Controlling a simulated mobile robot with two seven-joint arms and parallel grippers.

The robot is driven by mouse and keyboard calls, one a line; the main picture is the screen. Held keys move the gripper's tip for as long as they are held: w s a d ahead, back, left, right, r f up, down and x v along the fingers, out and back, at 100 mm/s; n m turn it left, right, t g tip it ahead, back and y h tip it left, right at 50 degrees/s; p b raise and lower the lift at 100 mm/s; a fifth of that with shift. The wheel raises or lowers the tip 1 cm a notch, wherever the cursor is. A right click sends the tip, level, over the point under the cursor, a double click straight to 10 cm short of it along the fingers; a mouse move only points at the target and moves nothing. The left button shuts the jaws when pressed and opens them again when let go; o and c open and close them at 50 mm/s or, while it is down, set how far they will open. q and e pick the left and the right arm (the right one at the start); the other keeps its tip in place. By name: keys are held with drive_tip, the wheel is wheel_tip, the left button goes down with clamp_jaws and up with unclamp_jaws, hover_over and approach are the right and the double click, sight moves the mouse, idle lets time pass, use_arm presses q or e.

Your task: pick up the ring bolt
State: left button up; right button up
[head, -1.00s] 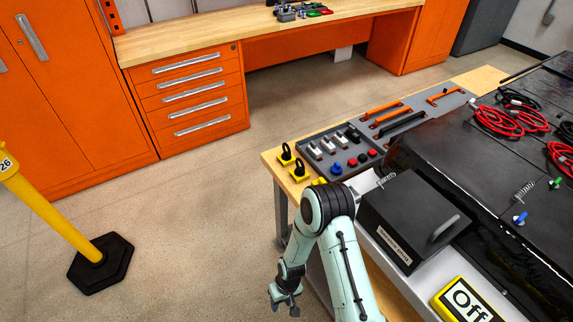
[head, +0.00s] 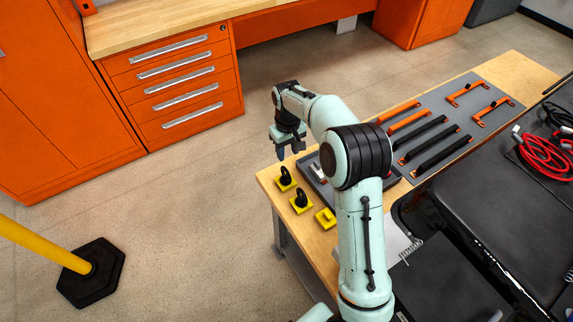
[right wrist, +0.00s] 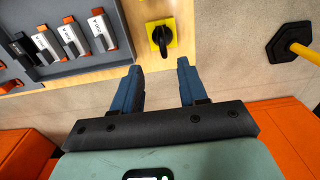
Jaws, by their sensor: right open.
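A third yellow base (head: 325,218), with no ring visible, sits nearer still. My right gripper (head: 288,152) is open and empty, above and just beyond the farther ring bolt. My left gripper is not in view.
A grey tray (right wrist: 75,65) of small parts lies beside the ring bolts, partly hidden by my right arm in the head view. Orange and black handles (head: 430,145) lie on a grey mat. A black-based yellow post (head: 90,272) stands on the floor.

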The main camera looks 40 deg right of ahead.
sight(285, 169)
drive_tip(key=shift+w+d+f, duration=0.1)
drive_tip(key=shift+w+f, duration=0.05)
drive_tip(key=shift+f, duration=0.05)
wheel_tip(285, 169, down, 7)
drive_tip(key=shift+r, duration=0.1)
drive_tip(key=shift+w+a+f, duration=0.15)
drive_tip(key=shift+f, duration=1.4)
drive_tip(key=shift+w+a+f, duration=0.1)
drive_tip(key=shift+f, duration=1.4)
drive_tip(key=shift+c, duration=0.3)
clamp_jaws()
